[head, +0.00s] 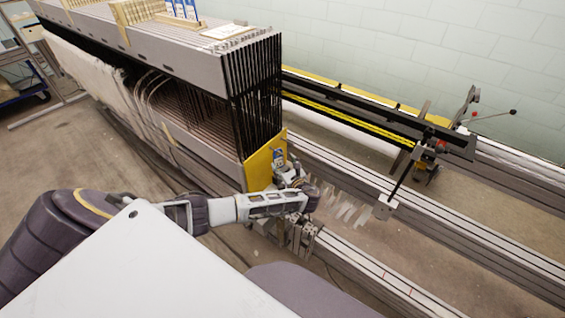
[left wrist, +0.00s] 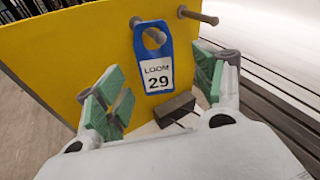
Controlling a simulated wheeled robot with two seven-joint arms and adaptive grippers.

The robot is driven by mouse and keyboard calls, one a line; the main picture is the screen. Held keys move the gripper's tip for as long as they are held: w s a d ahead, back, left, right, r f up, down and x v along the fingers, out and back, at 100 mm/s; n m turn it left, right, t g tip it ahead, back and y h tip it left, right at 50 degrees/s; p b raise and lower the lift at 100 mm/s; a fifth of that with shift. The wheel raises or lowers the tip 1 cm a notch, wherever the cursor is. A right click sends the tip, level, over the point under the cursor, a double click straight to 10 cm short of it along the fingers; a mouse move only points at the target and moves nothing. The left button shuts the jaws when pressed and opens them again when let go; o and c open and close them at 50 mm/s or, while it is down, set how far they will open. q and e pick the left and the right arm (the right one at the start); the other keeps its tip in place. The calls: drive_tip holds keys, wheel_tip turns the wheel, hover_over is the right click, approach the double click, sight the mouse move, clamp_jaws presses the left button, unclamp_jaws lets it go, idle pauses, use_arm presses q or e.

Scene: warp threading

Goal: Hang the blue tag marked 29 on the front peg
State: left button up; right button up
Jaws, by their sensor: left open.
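The blue tag (left wrist: 154,62) with a white label reading LOOM 29 hangs upright on the left one of two pegs on a yellow plate (left wrist: 85,48). The tip of that peg (left wrist: 139,24) shows at the tag's hole. The other peg (left wrist: 197,15), to the right, is bare. I cannot tell which peg counts as the front one. My left gripper (left wrist: 160,95) is open, its green pads on either side of the tag and apart from it. In the head view my left gripper (head: 294,183) is close to the yellow plate (head: 259,168). My right gripper is not in view.
A grey block (left wrist: 175,109) lies below the tag, between the pads. The loom's frame stack (head: 245,80) stands behind the plate. Grey rails (head: 420,225) run along the floor to the right, and a yellow-edged beam (head: 350,110) stands near the wall.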

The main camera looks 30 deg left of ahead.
use_arm(q)
drive_tip(key=v, duration=0.9)
drive_tip(key=shift+r, duration=0.15)
idle(0.4)
drive_tip(key=shift+r, duration=0.25)
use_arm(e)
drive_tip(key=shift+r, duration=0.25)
use_arm(q)
drive_tip(key=shift+d+r+p, duration=0.15)
drive_tip(key=shift+r+p, duration=0.55)
drive_tip(key=shift+p, duration=0.35)
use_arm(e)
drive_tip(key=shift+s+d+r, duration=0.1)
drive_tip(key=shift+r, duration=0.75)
use_arm(q)
drive_tip(key=shift+s+d, duration=0.4)
drive_tip(key=shift+d, duration=0.1)
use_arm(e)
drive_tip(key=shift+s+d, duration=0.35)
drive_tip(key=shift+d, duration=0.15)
